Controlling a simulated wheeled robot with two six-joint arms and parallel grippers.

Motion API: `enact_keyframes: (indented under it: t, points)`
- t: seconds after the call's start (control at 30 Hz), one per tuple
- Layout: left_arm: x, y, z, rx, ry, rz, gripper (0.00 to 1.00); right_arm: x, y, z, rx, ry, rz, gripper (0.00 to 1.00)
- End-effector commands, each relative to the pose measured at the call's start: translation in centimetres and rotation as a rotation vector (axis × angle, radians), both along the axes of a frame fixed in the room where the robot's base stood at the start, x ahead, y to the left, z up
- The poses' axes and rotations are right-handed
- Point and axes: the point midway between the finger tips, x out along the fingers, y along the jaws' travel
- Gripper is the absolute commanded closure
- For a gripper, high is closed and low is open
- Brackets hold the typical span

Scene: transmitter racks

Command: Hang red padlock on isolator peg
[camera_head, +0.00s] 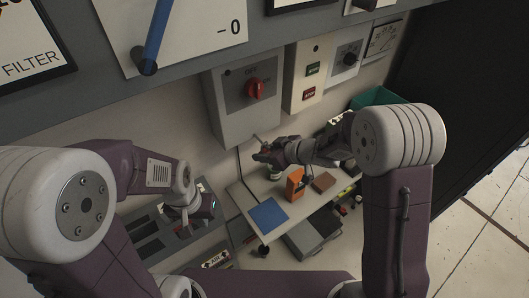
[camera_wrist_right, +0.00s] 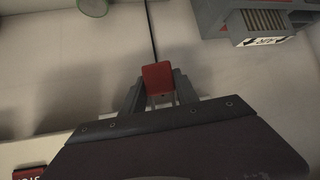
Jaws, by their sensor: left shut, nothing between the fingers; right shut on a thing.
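The red padlock (camera_wrist_right: 157,76) is between the fingers of my right gripper (camera_wrist_right: 158,92) in the right wrist view. Its shackle is not clearly visible. In the head view, my right gripper (camera_head: 266,157) is shut, in front of the wall below the grey isolator box (camera_head: 232,110) and above the bench. The isolator has a red rotary handle (camera_head: 256,88) on its front. I cannot clearly make out the peg. My left gripper (camera_head: 200,212) is shut and empty at the lower left, above dark equipment.
The bench (camera_head: 242,193) holds a blue mat (camera_head: 268,215), an orange device (camera_head: 294,184) and a brown block (camera_head: 324,181). A grey drawer (camera_head: 312,240) is below. A box with green and red buttons (camera_head: 308,80) is right of the isolator. A grey panel overhangs above.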

Motion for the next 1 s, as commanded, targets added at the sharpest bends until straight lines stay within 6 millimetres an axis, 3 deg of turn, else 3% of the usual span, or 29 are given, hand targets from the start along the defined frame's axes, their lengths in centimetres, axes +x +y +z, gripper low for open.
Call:
enact_keyframes:
  t: [0.03,0.1,0.47,0.8,1.0]
  points:
    - [0.0,0.0,0.0,0.0,0.0,0.0,1.0,0.0,0.0,0.0,0.001,-0.001,0.0,0.56]
    - [0.0,0.0,0.0,0.0,0.0,0.0,1.0,0.0,0.0,0.0,0.001,-0.001,0.0,0.39]
    - [0.0,0.0,0.1,0.0,0.0,0.0,1.0,-0.2,-0.4,0.4,0.0,0.0,-0.001,0.39]
    - [0.0,0.0,1.5,0.0,0.0,0.0,1.0,-3.7,-4.7,4.8,0.001,-0.003,-0.004,0.39]
    - [0.0,0.0,1.7,0.0,0.0,0.0,1.0,-4.5,-5.6,5.5,0.001,0.0,-0.001,0.39]
